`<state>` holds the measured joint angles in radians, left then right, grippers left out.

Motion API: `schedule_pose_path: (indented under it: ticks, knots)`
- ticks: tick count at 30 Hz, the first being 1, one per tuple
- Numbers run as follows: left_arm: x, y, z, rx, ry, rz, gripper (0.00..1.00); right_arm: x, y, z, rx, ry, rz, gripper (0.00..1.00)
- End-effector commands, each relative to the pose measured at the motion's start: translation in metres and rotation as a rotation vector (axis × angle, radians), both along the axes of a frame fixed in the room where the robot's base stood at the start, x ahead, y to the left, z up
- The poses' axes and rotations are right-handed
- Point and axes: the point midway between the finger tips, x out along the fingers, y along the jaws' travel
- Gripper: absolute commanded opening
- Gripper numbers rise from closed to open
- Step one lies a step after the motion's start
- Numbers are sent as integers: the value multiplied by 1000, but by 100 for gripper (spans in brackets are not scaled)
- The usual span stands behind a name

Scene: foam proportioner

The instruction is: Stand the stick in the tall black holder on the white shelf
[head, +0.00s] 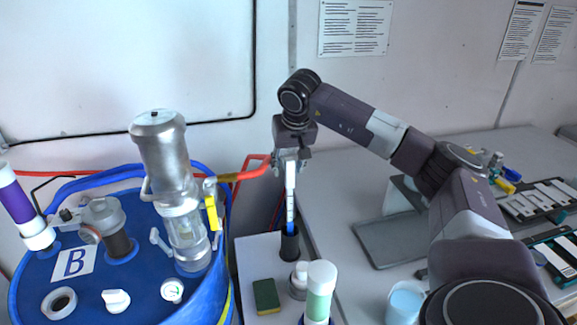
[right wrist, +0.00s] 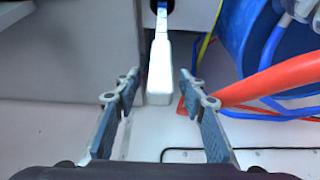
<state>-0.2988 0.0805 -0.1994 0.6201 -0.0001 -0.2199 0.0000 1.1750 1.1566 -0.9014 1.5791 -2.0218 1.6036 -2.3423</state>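The stick (head: 290,190) has a white upper part and a blue lower part. It stands upright, its lower end inside the tall black holder (head: 290,243) on the white shelf (head: 262,250). My right gripper (head: 290,160) is at the top of the stick, pointing down. In the right wrist view, the right gripper's (right wrist: 159,88) fingers are spread, with the white end of the stick (right wrist: 160,75) between them and a gap on each side. The black holder shows only partly at that view's top edge. My left gripper is in neither view.
A blue drum (head: 135,235) with a metal and glass cylinder stands left of the shelf. A red-orange hose (head: 245,175) passes close to the gripper. A green sponge (head: 266,295) and a green-and-white bottle (head: 319,292) are near the holder. The grey table (head: 345,190) lies right.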

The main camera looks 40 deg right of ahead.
Motion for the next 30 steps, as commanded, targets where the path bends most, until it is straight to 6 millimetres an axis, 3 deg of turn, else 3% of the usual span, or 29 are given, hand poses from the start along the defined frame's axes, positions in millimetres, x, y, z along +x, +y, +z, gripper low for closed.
schedule_pose_path:
  ticks: [7,21,30]
  knots:
    - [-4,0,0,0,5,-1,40,-2,2,8,0,-1,0,38]
    - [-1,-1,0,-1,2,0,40,-32,18,92,0,-4,1,38]
    - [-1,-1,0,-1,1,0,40,-40,22,111,0,0,1,38]
